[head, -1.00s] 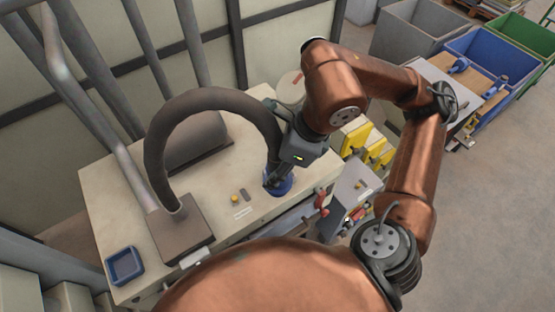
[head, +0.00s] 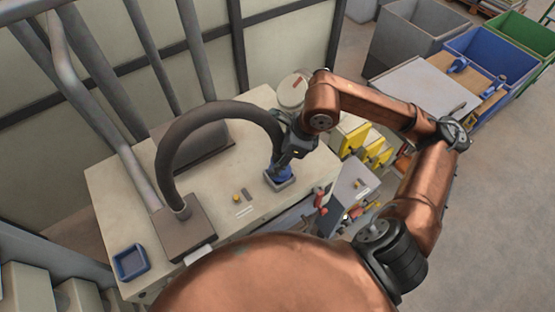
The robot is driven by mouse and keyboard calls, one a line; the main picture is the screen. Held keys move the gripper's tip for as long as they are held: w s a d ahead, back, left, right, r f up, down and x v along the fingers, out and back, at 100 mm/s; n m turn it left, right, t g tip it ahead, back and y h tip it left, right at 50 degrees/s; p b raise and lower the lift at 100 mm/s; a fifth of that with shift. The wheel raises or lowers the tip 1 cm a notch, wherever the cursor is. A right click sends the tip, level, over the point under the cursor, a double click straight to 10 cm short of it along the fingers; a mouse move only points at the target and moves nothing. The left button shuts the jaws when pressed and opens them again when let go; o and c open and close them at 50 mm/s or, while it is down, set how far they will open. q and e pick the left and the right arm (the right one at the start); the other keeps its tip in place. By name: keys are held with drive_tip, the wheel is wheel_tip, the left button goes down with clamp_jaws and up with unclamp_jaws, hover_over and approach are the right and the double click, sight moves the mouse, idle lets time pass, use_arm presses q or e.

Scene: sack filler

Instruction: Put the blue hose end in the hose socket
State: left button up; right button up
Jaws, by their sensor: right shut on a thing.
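The dark flexible hose (head: 200,118) rises from a brown box on the pale bench top and arches over to the right. Its blue hose end (head: 283,171) points down at the bench's right part. My right gripper (head: 286,160) is shut on the hose end. Right under the hose end is a small grey-blue square fitting (head: 281,184), which looks like the hose socket. The hose end overlaps it in the picture; I cannot tell whether it is seated in it or just above. My left gripper is not in view.
A blue square tray (head: 131,262) lies at the bench's (head: 225,193) front left. A small yellow button (head: 236,198) is left of the fitting. A white round canister (head: 292,91) stands behind. Yellow parts (head: 350,134) and red-handled clamps (head: 320,199) are at right.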

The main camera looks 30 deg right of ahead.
drive_tip(key=shift+f, duration=0.2)
drive_tip(key=shift+f, duration=0.15)
drive_tip(key=o, duration=1.4)
